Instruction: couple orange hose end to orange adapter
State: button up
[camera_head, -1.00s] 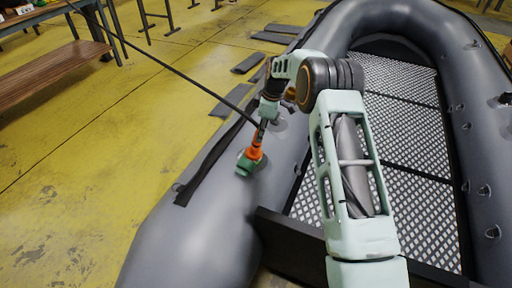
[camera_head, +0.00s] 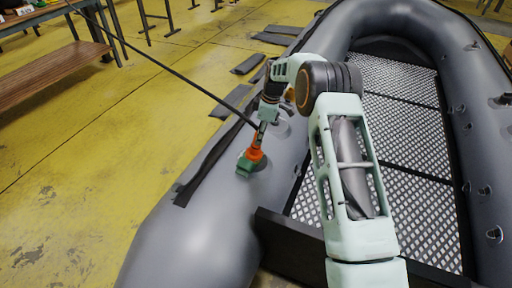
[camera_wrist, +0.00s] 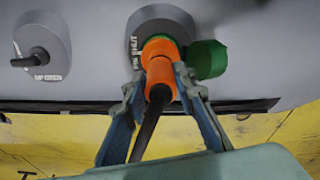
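The orange hose end (camera_wrist: 160,74) is between the fingers of my gripper (camera_wrist: 160,80), which is shut on its sides. It points at the valve on the grey boat tube. Directly beyond it, a wider orange piece, apparently the orange adapter (camera_wrist: 158,47), sits over the valve mouth with a green ring behind. The two orange parts look in line and touching; whether they are locked together I cannot tell. In the head view the orange parts (camera_head: 254,154) show as one small patch below my gripper (camera_head: 259,142). A green cap (camera_wrist: 207,60) hangs beside the valve.
The black hose (camera_head: 170,76) runs from the upper left to my gripper. The inflatable boat (camera_head: 205,225) fills the right; a wooden bench (camera_head: 50,70) stands at the upper left.

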jog(key=o, duration=0.4)
jog(key=shift+c, duration=0.2)
notch_tip(320, 180, up, 12)
jog(key=d, duration=0.2)
jog(key=shift+s, duration=0.45)
jog(key=shift+d+f, duration=0.1)
